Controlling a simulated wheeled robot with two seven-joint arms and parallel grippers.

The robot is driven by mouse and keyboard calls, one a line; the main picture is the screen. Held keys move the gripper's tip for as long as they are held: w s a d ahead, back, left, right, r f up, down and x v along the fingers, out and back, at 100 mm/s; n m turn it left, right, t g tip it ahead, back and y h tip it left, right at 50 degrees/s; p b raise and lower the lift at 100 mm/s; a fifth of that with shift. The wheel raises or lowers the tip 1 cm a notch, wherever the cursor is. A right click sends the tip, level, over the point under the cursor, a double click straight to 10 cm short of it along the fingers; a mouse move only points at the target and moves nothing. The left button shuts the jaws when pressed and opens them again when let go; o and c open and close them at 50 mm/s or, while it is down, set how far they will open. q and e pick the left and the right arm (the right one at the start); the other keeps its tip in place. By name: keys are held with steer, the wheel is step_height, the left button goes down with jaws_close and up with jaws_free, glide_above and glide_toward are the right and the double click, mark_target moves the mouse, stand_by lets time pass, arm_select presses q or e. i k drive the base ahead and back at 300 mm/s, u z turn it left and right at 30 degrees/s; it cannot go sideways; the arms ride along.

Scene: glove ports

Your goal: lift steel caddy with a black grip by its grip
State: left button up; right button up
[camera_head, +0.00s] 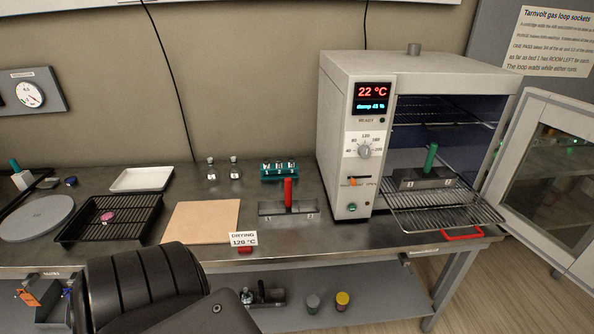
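A dark caddy (268,297) with an upright black part that may be its grip is on the lower shelf. It is partly hidden behind my black arm link, and small glassy items show at its left end. A steel caddy with a red grip (288,194) stands on the bench. A steel caddy with a green grip (431,159) stands on the pulled-out oven rack. Neither of my grippers can be made out; only black arm parts show at the bottom.
The oven (352,110) has its door (550,160) open to the right, and its wire rack (445,213) sticks out. A tan board (201,222), black tray (112,217), white tray (141,179), teal rack (279,170) and two small flasks (223,170) are on the bench. Two small jars (328,302) stand on the lower shelf.

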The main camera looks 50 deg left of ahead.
mark_target(276, 298)
steer(key=z, duration=0.05)
steer(key=i, duration=0.85)
steer(key=u, duration=1.05)
steer(key=i, duration=0.75)
steer(key=u, duration=0.85)
